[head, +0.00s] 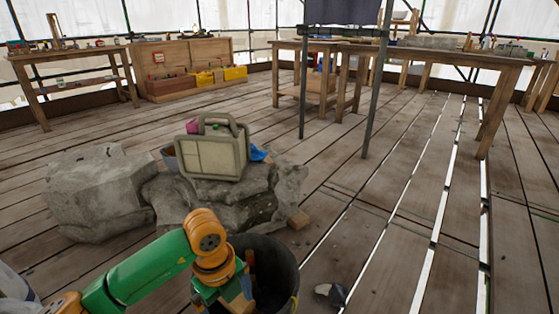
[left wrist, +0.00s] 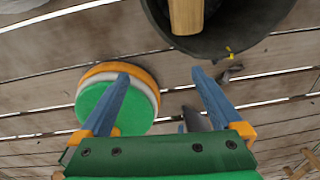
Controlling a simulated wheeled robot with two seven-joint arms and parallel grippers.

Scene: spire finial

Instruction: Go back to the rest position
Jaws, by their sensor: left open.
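My left arm reaches in from the lower left of the head view. My left gripper (head: 236,292) is low over the near side of a dark bucket, and its fingertips are hard to make out there. In the left wrist view the two blue fingers of the gripper (left wrist: 158,76) are spread apart with nothing between them. The dark bucket (head: 286,262) also shows at the top of the left wrist view (left wrist: 240,35), beyond the fingertips, with a wooden piece (left wrist: 186,15) standing in it. My right gripper is not in view.
Stone blocks (head: 95,195) lie beyond the bucket, with a beige toolbox (head: 210,155) on top. A small wood block (head: 298,220) and a grey piece (head: 335,293) are on the plank floor. Workbenches (head: 400,52) stand behind. The floor at right is open, with gaps between planks.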

